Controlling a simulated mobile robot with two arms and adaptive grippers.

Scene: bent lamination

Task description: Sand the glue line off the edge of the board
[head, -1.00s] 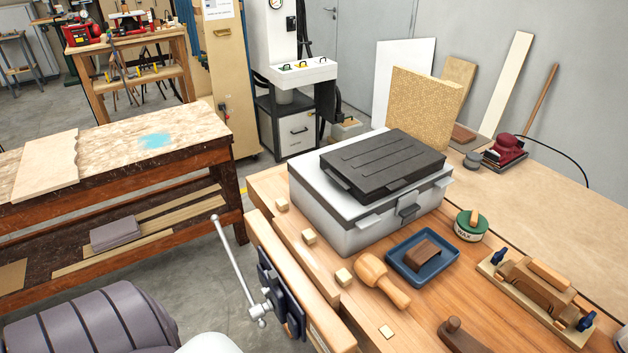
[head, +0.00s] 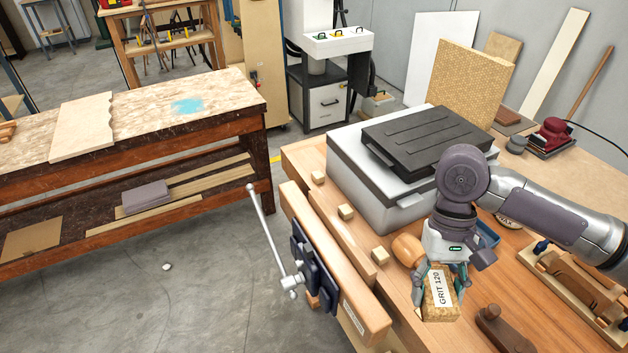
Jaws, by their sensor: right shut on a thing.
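My right gripper (head: 440,282) is shut on a cork-coloured sanding block (head: 440,303) labelled "GRIT 120". It holds the block over the front of the workbench, beside the mallet; I cannot tell if the block touches the bench top. A pale board (head: 82,128) with one wavy edge lies flat on the left bench, well away from the gripper. I cannot tell whether this is the task's board, and no glue line can be made out. My left gripper is out of view.
A vise (head: 312,260) with a long handle is on the workbench front. A grey case (head: 350,160) with a black case (head: 425,140) on top stands behind the gripper. A clamped wooden form (head: 575,285) and a brown tool (head: 500,325) lie to the right.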

